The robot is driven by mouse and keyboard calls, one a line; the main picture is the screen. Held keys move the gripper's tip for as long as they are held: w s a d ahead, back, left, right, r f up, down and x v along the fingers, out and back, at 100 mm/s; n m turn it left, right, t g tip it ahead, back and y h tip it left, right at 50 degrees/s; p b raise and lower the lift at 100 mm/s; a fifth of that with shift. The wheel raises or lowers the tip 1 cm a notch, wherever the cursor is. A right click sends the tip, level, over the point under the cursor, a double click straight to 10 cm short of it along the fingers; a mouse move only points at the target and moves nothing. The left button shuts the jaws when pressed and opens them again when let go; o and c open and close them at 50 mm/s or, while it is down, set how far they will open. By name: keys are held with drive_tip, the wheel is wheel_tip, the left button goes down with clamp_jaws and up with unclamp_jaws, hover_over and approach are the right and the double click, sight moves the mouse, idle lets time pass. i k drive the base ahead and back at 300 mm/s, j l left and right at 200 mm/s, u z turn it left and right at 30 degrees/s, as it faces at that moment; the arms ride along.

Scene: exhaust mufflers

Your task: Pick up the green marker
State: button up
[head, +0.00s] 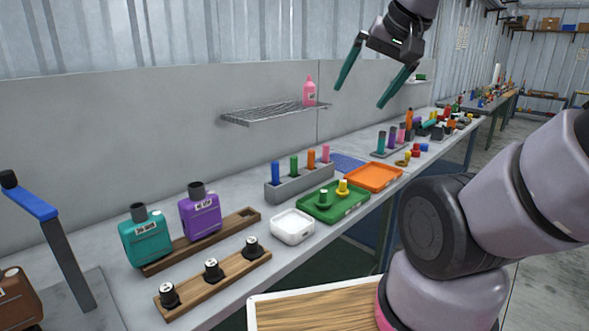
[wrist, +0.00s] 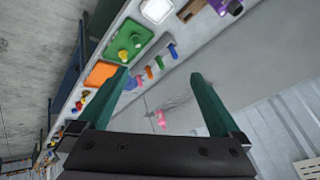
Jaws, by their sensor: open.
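The green marker (head: 294,166) stands upright in a grey block holder (head: 291,190) on the bench, between a blue marker (head: 275,172) and an orange marker (head: 311,159). A pink marker (head: 326,153) is at the holder's right end. In the wrist view the green marker (wrist: 159,62) is small, in the same row. My gripper (head: 360,97) is open and empty, its two green fingers spread, high above the bench and well apart from the holder. In the wrist view my gripper (wrist: 160,73) has nothing between its fingers.
A green tray (head: 320,212) with small posts, a white tray (head: 292,227) and an orange tray (head: 374,177) stand near the holder. A wire shelf (head: 270,114) with a pink bottle (head: 309,91) is on the wall behind. Teal and purple canisters stand at left.

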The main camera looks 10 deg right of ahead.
sight(293, 160)
drive_tip(key=u, duration=1.95)
drive_tip(key=z, duration=2)
drive_tip(key=u, duration=0.65)
drive_tip(key=i+l+u, duration=0.2)
drive_tip(key=l, duration=0.2)
drive_tip(key=l+u, duration=0.15)
drive_tip(key=l, duration=0.25)
drive_tip(key=i+l+u, duration=0.2)
drive_tip(key=l, duration=1)
